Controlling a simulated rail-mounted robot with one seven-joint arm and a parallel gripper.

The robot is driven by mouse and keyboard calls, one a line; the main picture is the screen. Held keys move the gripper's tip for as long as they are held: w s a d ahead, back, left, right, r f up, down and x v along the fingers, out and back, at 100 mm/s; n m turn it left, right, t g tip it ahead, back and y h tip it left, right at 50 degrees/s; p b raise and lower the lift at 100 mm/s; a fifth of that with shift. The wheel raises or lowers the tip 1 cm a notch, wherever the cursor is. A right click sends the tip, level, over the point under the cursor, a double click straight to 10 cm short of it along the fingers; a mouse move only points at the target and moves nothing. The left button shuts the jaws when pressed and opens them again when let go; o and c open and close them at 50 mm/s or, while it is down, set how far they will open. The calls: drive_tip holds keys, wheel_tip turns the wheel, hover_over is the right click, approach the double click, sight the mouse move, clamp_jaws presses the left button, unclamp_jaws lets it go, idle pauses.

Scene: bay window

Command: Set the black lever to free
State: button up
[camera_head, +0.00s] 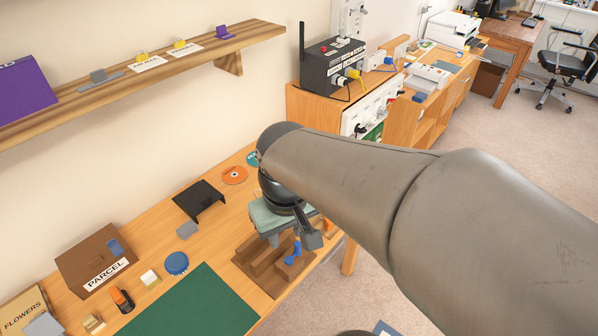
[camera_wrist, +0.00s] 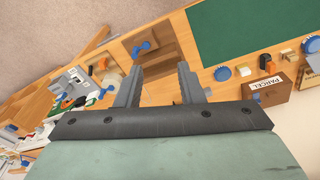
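I cannot clearly make out a black lever in either view. A brown slotted block (camera_head: 262,265) stands on the near bench with a blue lever-like handle (camera_head: 293,252) on it. The block also shows in the wrist view (camera_wrist: 172,40), with the blue handle (camera_wrist: 146,48) at its left. My gripper (camera_wrist: 158,72) is open, its two grey fingers apart with nothing between them. In the head view my gripper (camera_head: 275,238) is above and behind the block, and my arm hides part of the bench. A white panel (camera_head: 380,104) with small dark parts is on the cabinet behind, too small to read.
A green mat (camera_head: 195,305), a parcel box (camera_head: 95,262), a blue round cap (camera_head: 176,263) and a black stand (camera_head: 199,200) are on the bench. A black box with an antenna (camera_head: 332,66) stands on the cabinet. A wall shelf (camera_head: 130,78) runs above.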

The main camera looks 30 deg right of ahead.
drive_tip(key=w+d+f+n+g+b, duration=0.1)
drive_tip(key=w+d+f+b, duration=0.2)
drive_tip(key=w+d, duration=0.45)
drive_tip(key=w+d+f+n+b, duration=0.1)
drive_tip(key=w+d+f+b, duration=0.35)
drive_tip(key=w, duration=0.55)
drive_tip(key=w+d+f+n+b, duration=0.15)
drive_tip(key=w+d+f, duration=0.35)
drive_tip(key=d, duration=0.5)
drive_tip(key=w+d+f+n+b, duration=0.1)
drive_tip(key=w+d+f+b, duration=0.15)
drive_tip(key=d+f, duration=0.6)
drive_tip(key=shift+m, duration=0.25)
drive_tip(key=f, duration=0.5)
drive_tip(key=d+f+p, duration=0.1)
drive_tip(key=f, duration=0.4)
drive_tip(key=f+p, duration=0.1)
drive_tip(key=f, duration=0.4)
drive_tip(key=shift+d+f, duration=0.25)
drive_tip(key=shift+f, duration=0.1)
clamp_jaws()
